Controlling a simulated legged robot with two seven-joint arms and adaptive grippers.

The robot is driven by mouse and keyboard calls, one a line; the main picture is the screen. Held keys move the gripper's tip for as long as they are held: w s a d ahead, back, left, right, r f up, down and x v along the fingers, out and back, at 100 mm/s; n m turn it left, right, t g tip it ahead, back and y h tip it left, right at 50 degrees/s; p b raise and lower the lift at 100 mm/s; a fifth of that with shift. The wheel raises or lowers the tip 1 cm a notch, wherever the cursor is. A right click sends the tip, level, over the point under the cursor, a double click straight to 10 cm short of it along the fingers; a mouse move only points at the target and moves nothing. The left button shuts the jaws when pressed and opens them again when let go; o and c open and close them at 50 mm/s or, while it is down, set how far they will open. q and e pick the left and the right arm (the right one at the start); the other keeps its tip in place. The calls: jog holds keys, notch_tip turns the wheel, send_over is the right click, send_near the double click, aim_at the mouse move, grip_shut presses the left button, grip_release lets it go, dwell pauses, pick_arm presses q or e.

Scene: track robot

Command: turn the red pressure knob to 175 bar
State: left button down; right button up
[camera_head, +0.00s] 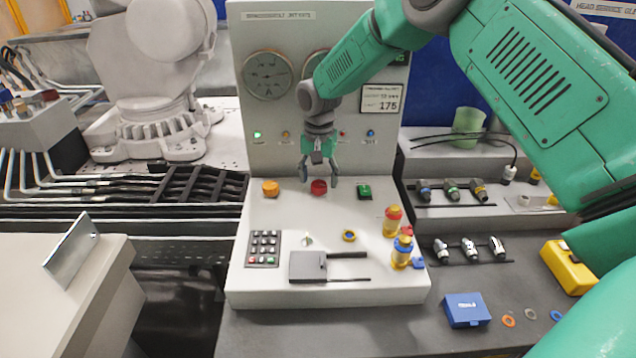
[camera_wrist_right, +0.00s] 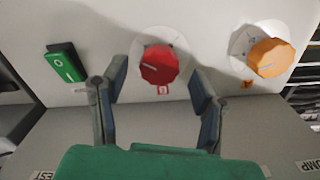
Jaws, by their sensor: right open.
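The red pressure knob (camera_head: 318,187) sits on the console's sloped panel, between an orange knob (camera_head: 270,188) and a green switch (camera_head: 364,191). My right gripper (camera_head: 319,180) is above it, fingers pointing down. In the right wrist view the red knob (camera_wrist_right: 159,65) shows a pale pointer line and lies between and just beyond the open fingers (camera_wrist_right: 160,88), with a gap on each side. My left gripper is not in view.
The orange knob (camera_wrist_right: 269,57) and green switch (camera_wrist_right: 65,62) flank the red knob closely. A keypad (camera_head: 263,248), a grey box (camera_head: 308,266) and red-yellow and blue-yellow fittings (camera_head: 402,252) stand nearer the front. Gauges (camera_head: 267,74) are on the upright panel behind.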

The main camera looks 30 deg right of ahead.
jog(key=shift+f, duration=0.95)
jog(key=c, duration=1.1)
jog(key=shift+c, duration=0.2)
jog(key=shift+n, duration=0.3)
jog(key=shift+n+p, duration=0.55)
jog(key=shift+n, duration=0.35)
jog(key=shift+n+p, duration=0.35)
jog(key=shift+n, duration=1.35)
